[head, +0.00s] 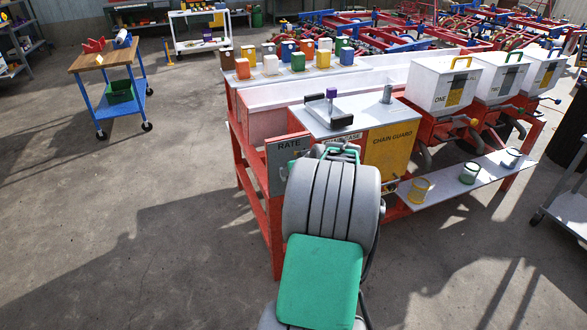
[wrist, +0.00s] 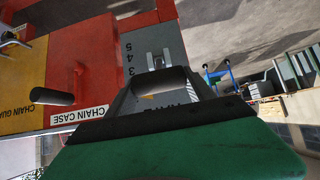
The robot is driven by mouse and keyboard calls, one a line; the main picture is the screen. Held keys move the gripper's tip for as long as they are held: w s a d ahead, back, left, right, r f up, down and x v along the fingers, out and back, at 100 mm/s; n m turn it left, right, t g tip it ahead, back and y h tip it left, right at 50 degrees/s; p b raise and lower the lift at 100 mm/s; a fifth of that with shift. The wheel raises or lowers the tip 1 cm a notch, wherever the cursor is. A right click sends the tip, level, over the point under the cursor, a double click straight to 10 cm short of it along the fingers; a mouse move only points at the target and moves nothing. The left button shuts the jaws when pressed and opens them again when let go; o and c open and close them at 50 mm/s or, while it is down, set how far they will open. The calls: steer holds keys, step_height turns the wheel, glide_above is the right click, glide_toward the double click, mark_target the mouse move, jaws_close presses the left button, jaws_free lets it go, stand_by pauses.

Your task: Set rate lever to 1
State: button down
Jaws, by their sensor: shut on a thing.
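The grey rate plate (head: 288,152) stands at the near end of the red machine in the head view. In the wrist view the same plate (wrist: 163,40) appears upside down, with the numbers 3, 4 and 5 readable; 1 and 2 are not visible. A dark cylindrical rate lever grip (wrist: 160,81) sits in front of my gripper (wrist: 162,98), which is shut on it. A metal bracket shows just beyond the grip. The finger contact is mostly hidden. In the head view my arm covers the lever, so its exact setting cannot be told.
Close beside are the yellow chain guard (head: 392,150) and the chain case label (wrist: 79,116). Another dark cylindrical grip (wrist: 52,96) sticks out near that label. Seed boxes (head: 443,82) stand to the right. Open concrete floor lies to the left.

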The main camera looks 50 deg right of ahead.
steer(key=shift+c, duration=1.8)
jaws_free()
steer(key=shift+w, duration=0.1)
steer(key=shift+r, duration=0.1)
steer(key=v, duration=0.7)
steer(key=shift+s+r+p, duration=0.2)
steer(key=shift+s+p, duration=0.1)
steer(key=shift+p, duration=0.05)
steer(key=shift+a, duration=0.1)
